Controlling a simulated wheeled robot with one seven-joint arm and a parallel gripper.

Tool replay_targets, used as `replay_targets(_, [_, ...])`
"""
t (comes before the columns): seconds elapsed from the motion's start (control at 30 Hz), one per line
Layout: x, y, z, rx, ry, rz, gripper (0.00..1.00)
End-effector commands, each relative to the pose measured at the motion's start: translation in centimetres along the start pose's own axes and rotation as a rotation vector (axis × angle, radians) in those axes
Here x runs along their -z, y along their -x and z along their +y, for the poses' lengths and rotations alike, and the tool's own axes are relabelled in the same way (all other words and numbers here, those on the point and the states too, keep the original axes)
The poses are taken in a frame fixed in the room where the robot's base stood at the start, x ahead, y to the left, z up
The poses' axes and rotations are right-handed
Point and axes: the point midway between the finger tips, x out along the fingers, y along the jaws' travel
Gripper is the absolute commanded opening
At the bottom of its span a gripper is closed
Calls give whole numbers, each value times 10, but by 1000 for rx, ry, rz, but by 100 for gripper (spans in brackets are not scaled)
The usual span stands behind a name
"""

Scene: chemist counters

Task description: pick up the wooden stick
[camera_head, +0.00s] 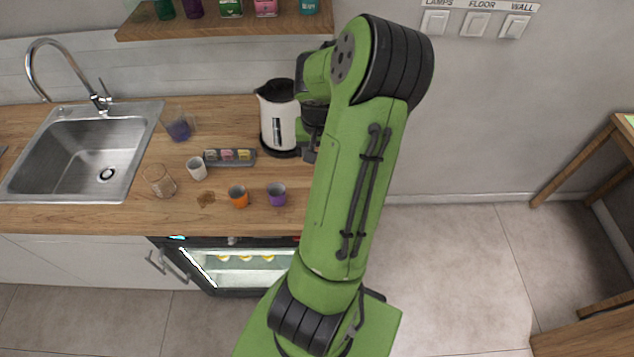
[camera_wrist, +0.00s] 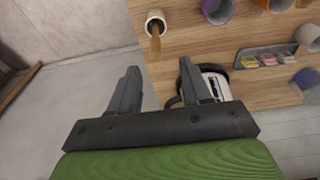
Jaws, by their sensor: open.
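In the wrist view a brown wooden stick (camera_wrist: 155,44) leans out of a pale cup (camera_wrist: 155,15) with a dark inside, at the counter's edge near the top. My gripper (camera_wrist: 159,68) is open and empty, its two dark fingers apart. In this picture the stick lies just beyond the gap between the fingertips, with no contact visible. The stick's lower end is hidden in the cup. In the head view my arm covers the stick, its cup and the gripper fingers.
The white kettle (camera_head: 278,118) stands close to my arm and behind the right finger in the wrist view (camera_wrist: 214,84). Purple (camera_head: 276,194) and orange (camera_head: 239,196) cups, a glass (camera_head: 159,181) and a small rack (camera_head: 230,158) stand on the wooden counter (camera_head: 110,217). A shelf (camera_head: 225,30) hangs above.

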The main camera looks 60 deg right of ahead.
Motion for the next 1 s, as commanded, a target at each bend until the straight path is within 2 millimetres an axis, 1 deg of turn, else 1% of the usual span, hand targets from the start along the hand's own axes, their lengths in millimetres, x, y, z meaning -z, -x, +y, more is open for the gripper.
replay_targets(0.03, [-2, -15, 0, 4, 0, -7, 48])
replay_targets(0.1, [-1, -29, 0, 3, 1, -5, 48])
replay_targets(0.27, [0, -46, 0, 2, 1, -2, 48])
replay_targets(0.5, [2, -86, 3, 2, -1, -3, 48])
replay_targets(0.6, [3, -94, 4, 0, 0, 1, 48])
replay_targets(0.77, [3, -94, 4, -1, 1, 2, 48])
replay_targets(0.8, [3, -94, 4, -1, 1, 2, 47])
replay_targets(0.97, [3, -94, 4, -1, 1, 2, 22])
replay_targets(1.0, [3, -94, 4, -1, 0, 1, 16])
